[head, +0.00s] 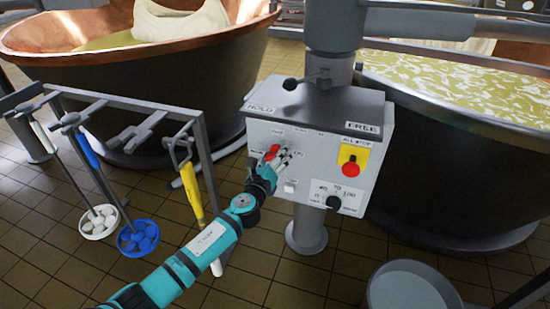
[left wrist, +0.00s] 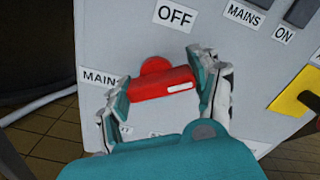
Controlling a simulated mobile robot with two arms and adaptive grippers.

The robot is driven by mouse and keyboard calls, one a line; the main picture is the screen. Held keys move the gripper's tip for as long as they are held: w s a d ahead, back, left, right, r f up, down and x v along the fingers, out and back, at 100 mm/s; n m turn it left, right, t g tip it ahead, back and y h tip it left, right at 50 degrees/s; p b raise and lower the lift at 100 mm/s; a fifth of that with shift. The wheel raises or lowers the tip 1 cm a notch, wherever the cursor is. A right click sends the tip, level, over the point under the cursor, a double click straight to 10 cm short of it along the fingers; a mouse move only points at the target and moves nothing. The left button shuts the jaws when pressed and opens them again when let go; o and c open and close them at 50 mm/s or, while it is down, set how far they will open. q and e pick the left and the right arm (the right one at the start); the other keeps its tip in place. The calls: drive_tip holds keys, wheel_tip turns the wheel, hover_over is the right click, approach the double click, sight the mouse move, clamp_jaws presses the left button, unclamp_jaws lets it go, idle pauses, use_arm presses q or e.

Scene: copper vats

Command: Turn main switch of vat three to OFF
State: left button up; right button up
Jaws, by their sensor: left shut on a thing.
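The grey control box (head: 290,190) stands on a post between the two vats. Its red main switch (head: 271,152) is on the left of the front face, below a label. In the left wrist view the red switch (left wrist: 160,84) has a bar handle with a white mark, lying nearly level, tilted up to the right. The OFF label (left wrist: 175,16) is above it and a MAINS label (left wrist: 100,78) to its left. My left gripper (head: 276,163) is shut on the red switch, with a finger on each end of the bar. My right gripper is not in view.
A yellow plate with a red ALL STOP button (head: 350,168) and a black dial (head: 333,202) are on the same panel. A rack (head: 150,105) with hanging tools stands at left. Copper vats (head: 230,60) stand behind. A grey bucket (head: 405,290) is at lower right.

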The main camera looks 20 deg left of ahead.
use_arm(q)
drive_tip(key=n, duration=0.2)
drive_tip(key=shift+n, duration=0.4)
drive_tip(key=n, duration=0.2)
drive_tip(key=shift+a+n+b, duration=0.1)
drive_tip(key=shift+n+b, duration=0.3)
drive_tip(key=n, duration=0.2)
drive_tip(key=shift+n, duration=0.3)
drive_tip(key=shift+a+n, duration=0.15)
drive_tip(key=shift+n, duration=1.25)
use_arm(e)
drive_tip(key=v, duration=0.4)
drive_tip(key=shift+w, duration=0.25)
use_arm(q)
drive_tip(key=o, duration=1.2)
drive_tip(key=shift+c, duration=0.2)
